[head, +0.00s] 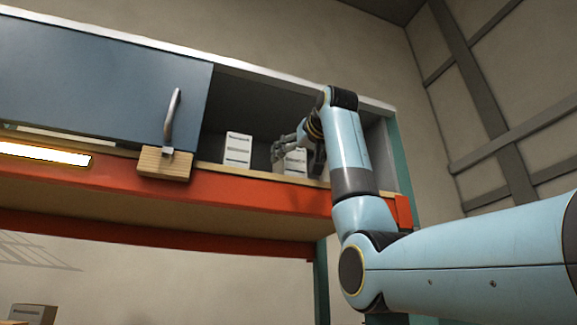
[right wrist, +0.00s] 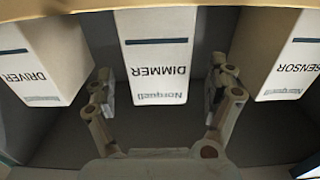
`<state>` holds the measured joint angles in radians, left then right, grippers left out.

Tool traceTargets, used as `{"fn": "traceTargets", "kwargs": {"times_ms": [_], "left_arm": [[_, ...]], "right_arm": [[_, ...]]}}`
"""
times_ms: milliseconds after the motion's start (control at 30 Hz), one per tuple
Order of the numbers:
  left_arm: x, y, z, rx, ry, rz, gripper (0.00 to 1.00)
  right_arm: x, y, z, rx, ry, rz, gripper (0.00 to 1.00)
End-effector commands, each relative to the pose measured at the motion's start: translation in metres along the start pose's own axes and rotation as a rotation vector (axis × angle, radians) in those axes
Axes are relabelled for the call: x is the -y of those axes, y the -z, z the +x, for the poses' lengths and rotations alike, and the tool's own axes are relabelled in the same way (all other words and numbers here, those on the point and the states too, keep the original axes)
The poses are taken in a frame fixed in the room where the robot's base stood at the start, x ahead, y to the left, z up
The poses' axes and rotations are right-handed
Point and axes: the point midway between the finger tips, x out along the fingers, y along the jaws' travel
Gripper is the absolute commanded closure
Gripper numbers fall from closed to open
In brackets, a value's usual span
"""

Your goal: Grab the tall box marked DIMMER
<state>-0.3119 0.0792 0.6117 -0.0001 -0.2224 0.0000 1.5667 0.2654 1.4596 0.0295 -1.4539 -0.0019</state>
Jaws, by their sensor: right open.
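The DIMMER box (right wrist: 157,60) is white with a dark stripe, in the middle of the right wrist view, its lettering upside down. My right gripper (right wrist: 160,82) is open, with one finger on each side of the DIMMER box's near end. Gaps show between the fingers and the box. In the head view my right gripper (head: 282,148) reaches into the cabinet in front of a white box (head: 296,162), partly hiding it; its print is too small to read there. My left gripper is not in view.
The DRIVER box (right wrist: 45,55) and the SENSOR box (right wrist: 290,60) flank it. Another white box (head: 237,150) stands left in the cabinet opening. A blue door (head: 100,85) with a handle covers the cabinet's left. A wooden block (head: 164,164) sits at the red shelf edge (head: 260,192).

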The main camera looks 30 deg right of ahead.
Motion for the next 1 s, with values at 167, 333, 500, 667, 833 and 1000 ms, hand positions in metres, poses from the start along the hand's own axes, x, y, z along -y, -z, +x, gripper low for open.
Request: {"fn": "traceTargets", "kwargs": {"times_ms": [167, 333, 500, 667, 833, 1000], "left_arm": [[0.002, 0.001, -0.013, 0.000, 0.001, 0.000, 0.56], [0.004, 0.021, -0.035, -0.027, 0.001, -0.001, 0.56], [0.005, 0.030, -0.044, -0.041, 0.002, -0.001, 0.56], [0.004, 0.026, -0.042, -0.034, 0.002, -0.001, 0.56], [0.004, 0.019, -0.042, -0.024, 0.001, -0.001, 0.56], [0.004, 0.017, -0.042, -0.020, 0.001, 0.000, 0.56]], "right_arm": [[-0.001, 0.003, 0.015, 0.004, 0.000, 0.000, 0.12], [-0.002, 0.009, 0.038, 0.004, 0.000, 0.000, 0.12], [-0.002, 0.006, 0.056, 0.002, 0.000, 0.000, 0.12], [-0.002, 0.003, 0.058, 0.002, 0.000, 0.000, 0.12], [-0.002, 0.003, 0.058, 0.001, 0.000, 0.000, 0.23], [-0.002, 0.004, 0.057, 0.001, 0.000, 0.000, 0.46]]}}
